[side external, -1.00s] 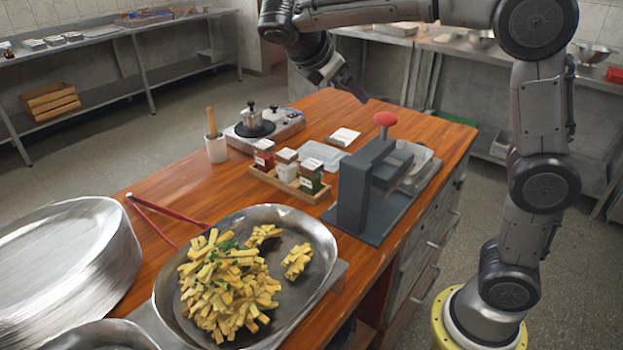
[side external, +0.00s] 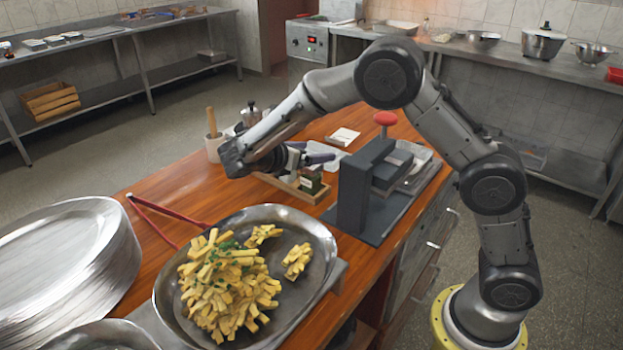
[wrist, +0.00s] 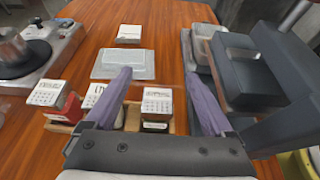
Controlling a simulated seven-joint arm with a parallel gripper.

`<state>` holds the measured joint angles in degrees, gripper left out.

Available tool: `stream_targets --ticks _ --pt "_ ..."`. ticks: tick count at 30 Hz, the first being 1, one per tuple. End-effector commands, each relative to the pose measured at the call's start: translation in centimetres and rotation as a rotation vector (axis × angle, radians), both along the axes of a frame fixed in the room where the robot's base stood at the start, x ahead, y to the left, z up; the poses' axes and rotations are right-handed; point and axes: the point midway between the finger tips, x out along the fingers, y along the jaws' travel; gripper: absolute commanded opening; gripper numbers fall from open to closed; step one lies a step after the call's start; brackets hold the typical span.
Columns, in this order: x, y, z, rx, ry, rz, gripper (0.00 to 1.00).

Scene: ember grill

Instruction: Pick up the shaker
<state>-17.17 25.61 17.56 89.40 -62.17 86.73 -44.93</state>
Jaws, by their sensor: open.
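Small shakers with white labelled square lids stand in a wooden tray (side external: 283,187).
A dark press (side external: 362,185) with a red knob stands close right of the tray. A clear lidded container (wrist: 122,64) and a white block (wrist: 129,34) lie behind the shakers. A burner (wrist: 40,48) is at left. A pan (side external: 320,255) of fries is in front.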

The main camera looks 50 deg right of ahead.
Motion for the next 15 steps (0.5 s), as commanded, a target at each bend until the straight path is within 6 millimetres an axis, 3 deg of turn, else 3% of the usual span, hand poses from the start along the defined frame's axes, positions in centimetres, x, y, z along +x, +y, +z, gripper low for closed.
stream_targets --ticks 8,15 --pt "0.0 0.0 -2.7 0.000 0.001 0.000 0.88" --pt "0.0 0.0 -6.8 0.000 0.003 0.001 0.88"
